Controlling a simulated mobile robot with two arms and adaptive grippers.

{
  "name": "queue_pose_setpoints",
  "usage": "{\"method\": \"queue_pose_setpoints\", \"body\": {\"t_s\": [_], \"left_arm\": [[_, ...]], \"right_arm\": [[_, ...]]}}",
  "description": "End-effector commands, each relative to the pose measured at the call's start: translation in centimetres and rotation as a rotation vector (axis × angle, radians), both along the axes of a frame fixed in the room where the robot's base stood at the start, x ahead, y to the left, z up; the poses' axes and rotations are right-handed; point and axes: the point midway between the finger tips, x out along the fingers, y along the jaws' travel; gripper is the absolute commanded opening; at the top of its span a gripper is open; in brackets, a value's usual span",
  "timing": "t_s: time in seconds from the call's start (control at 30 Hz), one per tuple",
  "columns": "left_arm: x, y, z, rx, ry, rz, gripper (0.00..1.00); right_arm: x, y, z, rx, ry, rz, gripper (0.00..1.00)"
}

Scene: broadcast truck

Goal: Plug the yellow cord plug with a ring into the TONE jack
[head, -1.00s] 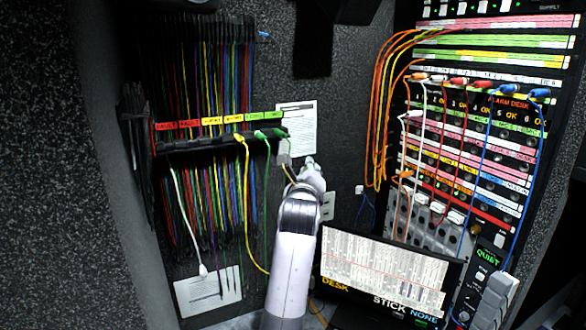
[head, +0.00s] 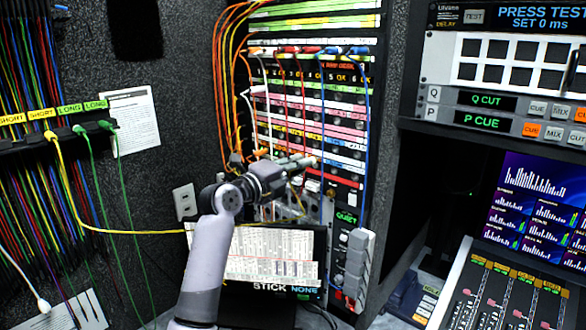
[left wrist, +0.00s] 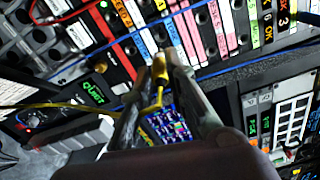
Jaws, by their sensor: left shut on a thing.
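My left gripper (head: 312,162) is in front of the jack panel (head: 345,120) in the head view. In the left wrist view, my left gripper (left wrist: 168,58) is shut on the yellow cord plug (left wrist: 160,72). The plug lies between the fingertips and points at the panel's label strips. A yellow cord (left wrist: 50,104) runs from it to the left. I cannot tell whether the plug tip touches the panel. My right gripper is not in view.
Orange, white, red and blue cords (head: 366,110) hang over the panel. Grey blocks (head: 358,270) stick out at the rack's lower right. The cord hanger (head: 20,145) is at left, and a console (head: 520,290) is at right.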

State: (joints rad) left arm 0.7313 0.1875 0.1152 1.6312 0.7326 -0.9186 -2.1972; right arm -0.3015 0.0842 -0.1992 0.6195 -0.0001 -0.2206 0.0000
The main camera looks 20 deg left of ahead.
Motion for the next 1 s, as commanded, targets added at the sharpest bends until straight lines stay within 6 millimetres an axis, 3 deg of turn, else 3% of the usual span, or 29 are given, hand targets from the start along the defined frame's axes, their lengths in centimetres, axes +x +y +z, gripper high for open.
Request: {"method": "queue_pose_setpoints", "body": {"t_s": [0.43, 1.0], "left_arm": [[-0.1, 0.1, -0.3, -0.003, 0.000, 0.001, 0.00], [4.7, -1.7, 0.0, -0.007, 0.001, 0.000, 0.00]], "right_arm": [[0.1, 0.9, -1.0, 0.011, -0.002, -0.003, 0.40], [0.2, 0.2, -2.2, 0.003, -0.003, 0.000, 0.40]]}}
